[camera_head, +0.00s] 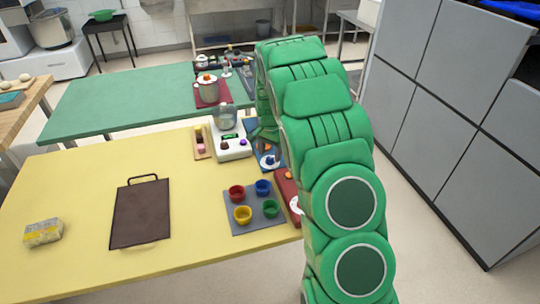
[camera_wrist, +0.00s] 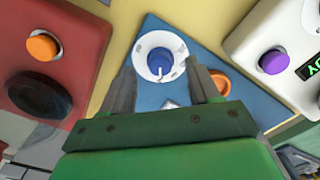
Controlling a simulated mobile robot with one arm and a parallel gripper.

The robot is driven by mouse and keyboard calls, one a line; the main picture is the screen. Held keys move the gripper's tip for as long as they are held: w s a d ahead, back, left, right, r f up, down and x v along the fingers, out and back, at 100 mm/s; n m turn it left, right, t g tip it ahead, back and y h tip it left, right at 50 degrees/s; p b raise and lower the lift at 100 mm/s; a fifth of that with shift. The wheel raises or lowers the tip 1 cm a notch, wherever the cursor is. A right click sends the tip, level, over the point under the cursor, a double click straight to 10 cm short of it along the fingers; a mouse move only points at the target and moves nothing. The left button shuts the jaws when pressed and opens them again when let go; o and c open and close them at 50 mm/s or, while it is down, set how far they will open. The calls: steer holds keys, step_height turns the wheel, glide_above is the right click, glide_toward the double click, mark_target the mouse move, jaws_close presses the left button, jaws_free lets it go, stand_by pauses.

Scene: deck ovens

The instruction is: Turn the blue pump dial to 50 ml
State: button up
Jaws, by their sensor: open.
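The blue pump dial (camera_wrist: 164,57) sits in a white ring on a blue panel (camera_wrist: 150,98) in the wrist view. A pale pointer mark on it points roughly down in the picture. The ring's markings are too small to read. My gripper (camera_wrist: 160,72) is open, its two grey fingers on either side of the ring's lower part; I cannot tell how far above the panel they are. An orange knob (camera_wrist: 221,81) on the same panel is partly behind the right finger. In the head view the blue panel's white ring (camera_head: 270,161) shows beside my green arm, which hides part of the panel.
A red unit with an orange button (camera_wrist: 42,46) and black knob is left of the panel. A white unit with a purple button (camera_wrist: 273,61) and green display is right. On the yellow table (camera_head: 90,195) are a grey mat with coloured cups and a brown tray (camera_head: 140,215).

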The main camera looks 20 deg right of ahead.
mark_target(270, 158)
step_height(270, 158, up, 6)
steer(key=shift+f, duration=0.1)
stand_by(0.5)
